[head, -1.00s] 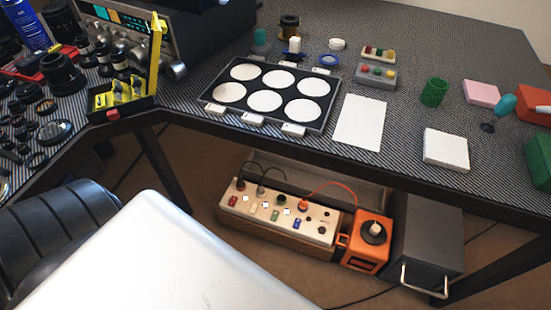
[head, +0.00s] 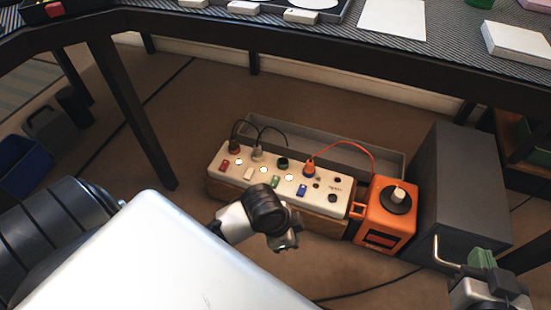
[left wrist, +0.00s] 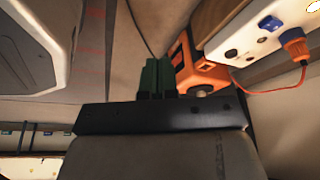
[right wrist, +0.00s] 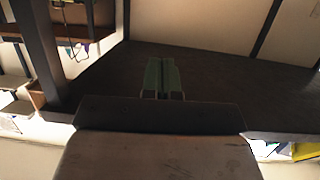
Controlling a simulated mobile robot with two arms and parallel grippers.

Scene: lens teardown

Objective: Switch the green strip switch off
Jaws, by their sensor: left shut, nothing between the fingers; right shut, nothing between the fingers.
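The white power strip (head: 333,196) lies on a wooden block under the table, with red, white, green and blue switches along its front. The green switch (head: 276,181) is near the middle of the row. My left arm's dark wrist is in front of and below the strip in the head view, its fingers not clear there. In the left wrist view my left gripper (left wrist: 157,76) is shut and empty, with part of the strip (left wrist: 240,38) at upper right. My right gripper (head: 481,259) is shut and empty beside the grey cabinet, far right of the strip; its green fingers also show in the right wrist view (right wrist: 162,77).
An orange box (head: 385,220) with a dark knob stands right of the strip. A grey trough (head: 340,150) lies behind the strip. Plugs with black and orange cables rise from the strip. The table edge (head: 330,52) overhangs behind.

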